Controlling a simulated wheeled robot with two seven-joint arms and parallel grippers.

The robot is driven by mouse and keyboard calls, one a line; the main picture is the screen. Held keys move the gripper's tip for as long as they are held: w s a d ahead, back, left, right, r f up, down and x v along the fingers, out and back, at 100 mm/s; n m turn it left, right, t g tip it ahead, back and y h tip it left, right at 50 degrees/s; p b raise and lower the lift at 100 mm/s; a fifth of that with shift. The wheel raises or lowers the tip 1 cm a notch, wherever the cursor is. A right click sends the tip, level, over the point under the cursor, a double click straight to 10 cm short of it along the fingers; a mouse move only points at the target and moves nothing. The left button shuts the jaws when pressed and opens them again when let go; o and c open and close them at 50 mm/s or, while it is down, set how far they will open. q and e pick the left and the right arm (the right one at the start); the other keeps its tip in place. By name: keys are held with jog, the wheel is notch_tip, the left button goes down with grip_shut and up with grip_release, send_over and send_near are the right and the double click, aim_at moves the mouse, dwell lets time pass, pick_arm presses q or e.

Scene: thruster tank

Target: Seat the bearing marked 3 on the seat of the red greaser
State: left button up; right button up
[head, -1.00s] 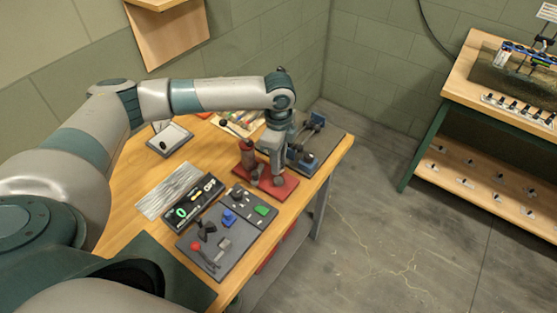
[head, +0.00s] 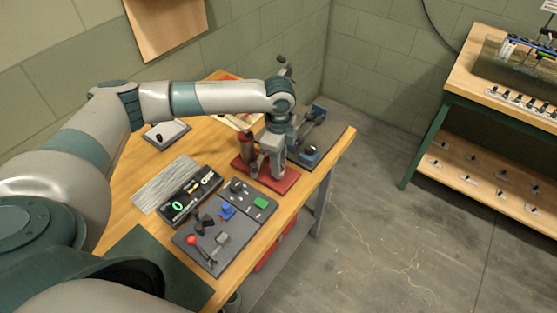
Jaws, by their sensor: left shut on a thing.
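The red greaser (head: 289,184) stands near the right edge of the wooden table, with a flat red base, a dark red upright cylinder (head: 247,146) and a small grey post beside it. My left gripper (head: 277,174) points down over the base, right of the cylinder. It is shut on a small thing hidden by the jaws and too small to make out. No mark 3 is readable, so I cannot tell which bearing this is. The greaser's seat is hidden or too small to tell. My right gripper is not in view.
A dark tray (head: 190,240) with red, blue and green parts lies in front of the greaser. A black case (head: 174,212) and a grey sheet (head: 165,184) are to its left. A dark fixture (head: 335,137) stands close behind the greaser. Open floor lies right.

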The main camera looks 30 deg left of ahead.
pick_arm(q)
jog(key=shift+f, duration=0.3)
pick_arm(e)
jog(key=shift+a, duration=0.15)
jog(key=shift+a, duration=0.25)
pick_arm(q)
jog(key=o, duration=1.1)
jog(key=shift+o, duration=0.2)
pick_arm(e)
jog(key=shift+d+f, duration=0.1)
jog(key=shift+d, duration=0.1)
pick_arm(q)
jog(key=shift+r, duration=0.1)
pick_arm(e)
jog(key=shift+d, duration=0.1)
